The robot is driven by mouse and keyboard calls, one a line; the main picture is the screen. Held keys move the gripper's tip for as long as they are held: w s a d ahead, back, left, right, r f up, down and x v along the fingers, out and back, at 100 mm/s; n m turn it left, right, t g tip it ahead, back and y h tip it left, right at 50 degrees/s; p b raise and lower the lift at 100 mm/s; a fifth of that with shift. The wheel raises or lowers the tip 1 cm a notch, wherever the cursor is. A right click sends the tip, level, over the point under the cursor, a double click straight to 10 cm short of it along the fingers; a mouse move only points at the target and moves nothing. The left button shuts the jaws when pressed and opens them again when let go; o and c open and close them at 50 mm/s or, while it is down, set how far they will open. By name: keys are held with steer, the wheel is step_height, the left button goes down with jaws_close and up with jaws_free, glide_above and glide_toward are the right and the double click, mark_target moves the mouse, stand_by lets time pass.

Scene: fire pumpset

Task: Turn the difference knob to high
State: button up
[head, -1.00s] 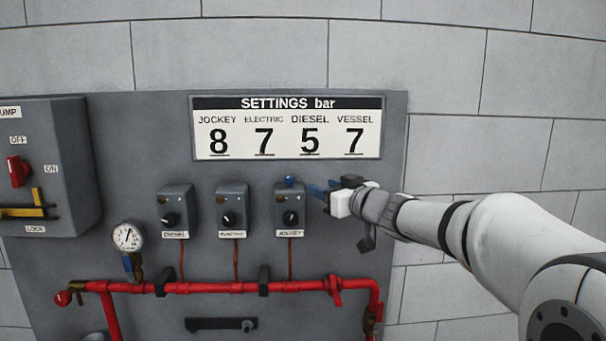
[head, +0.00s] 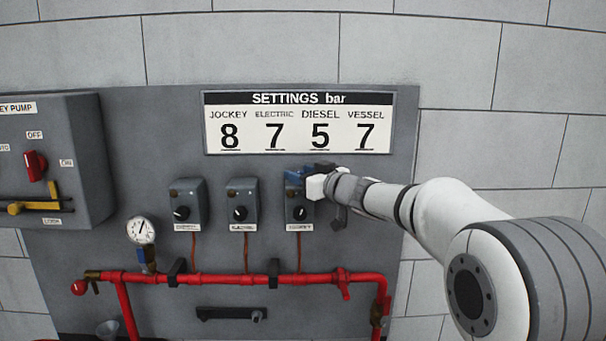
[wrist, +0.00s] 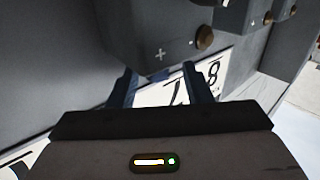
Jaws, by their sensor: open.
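Three grey switch boxes hang in a row on the panel, each with a black knob. The right box (head: 300,213) has a label that seems to read Jockey, and its black knob (head: 299,213) shows. No knob is legibly marked as difference. My gripper (head: 294,179) is at the top of this box, its blue fingers covering the upper part. In the wrist view my gripper (wrist: 158,78) is open, with a box edge bearing a plus mark (wrist: 160,53) just beyond the fingertips. A small brown knob (wrist: 205,37) is on that box, outside the fingers.
The middle box (head: 242,204) and left box (head: 187,205) stand to the left. A settings sign (head: 297,122) is above, and a red pipe (head: 225,278) with a gauge (head: 141,230) is below. A larger control box (head: 60,130) is at far left.

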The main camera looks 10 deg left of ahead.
steer(key=shift+c, duration=0.4)
steer(key=shift+w, duration=0.1)
jaws_close()
